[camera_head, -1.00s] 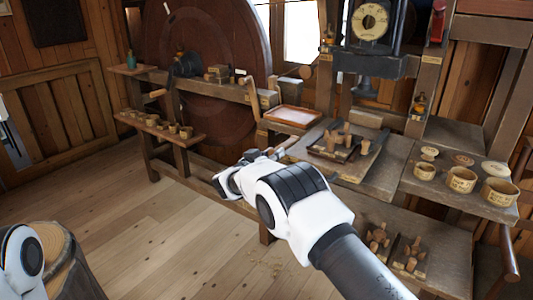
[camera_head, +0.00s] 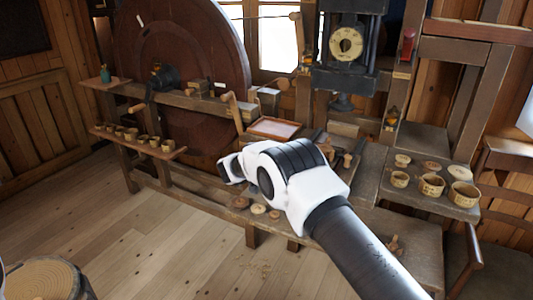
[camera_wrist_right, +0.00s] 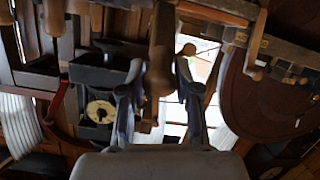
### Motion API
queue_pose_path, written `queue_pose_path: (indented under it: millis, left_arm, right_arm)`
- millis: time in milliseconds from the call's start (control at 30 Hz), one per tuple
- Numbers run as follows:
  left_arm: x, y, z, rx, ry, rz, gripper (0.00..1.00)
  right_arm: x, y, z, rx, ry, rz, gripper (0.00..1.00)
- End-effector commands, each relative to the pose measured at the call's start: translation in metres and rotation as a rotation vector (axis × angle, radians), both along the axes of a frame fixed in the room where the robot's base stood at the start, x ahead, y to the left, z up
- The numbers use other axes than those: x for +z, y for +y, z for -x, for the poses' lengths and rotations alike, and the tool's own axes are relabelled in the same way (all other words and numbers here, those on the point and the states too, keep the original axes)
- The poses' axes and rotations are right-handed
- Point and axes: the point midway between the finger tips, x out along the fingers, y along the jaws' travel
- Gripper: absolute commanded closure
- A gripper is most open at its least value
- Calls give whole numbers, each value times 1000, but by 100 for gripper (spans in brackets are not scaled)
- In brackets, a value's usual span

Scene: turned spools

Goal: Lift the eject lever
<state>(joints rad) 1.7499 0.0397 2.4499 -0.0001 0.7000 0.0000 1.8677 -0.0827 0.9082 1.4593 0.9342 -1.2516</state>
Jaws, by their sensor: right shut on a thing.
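In the right wrist view a turned wooden handle (camera_wrist_right: 160,58), which looks like the eject lever, runs down between the two fingers of my right gripper (camera_wrist_right: 158,98). The fingers stand on either side of it and the gripper is shut on it. The lever's mount is not clear in this view.
A press with a round dial (camera_head: 346,43) stands behind the bench. A large dark wheel (camera_head: 205,65) is at the back left. A reddish tray (camera_head: 274,128) lies behind my wrist. Several small bowls, one at the right (camera_head: 463,193), stand on the side shelf.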

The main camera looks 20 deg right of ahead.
Motion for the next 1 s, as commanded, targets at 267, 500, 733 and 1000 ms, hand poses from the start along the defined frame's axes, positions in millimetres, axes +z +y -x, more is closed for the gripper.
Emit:
queue_pose_path:
  millis: [267,500,733,1000]
  left_arm:
    - [2,0,0,0,0,0,0]
    - [2,0,0,0,0,0,0]
    - [2,0,0,0,0,0,0]
    - [1,0,0,0,0,0,0]
  right_arm:
    - [9,0,-2,1,-10,6,100]
    - [8,0,-2,1,-10,6,44]
    - [5,0,-1,0,-5,3,43]
    - [11,18,12,3,-3,6,43]
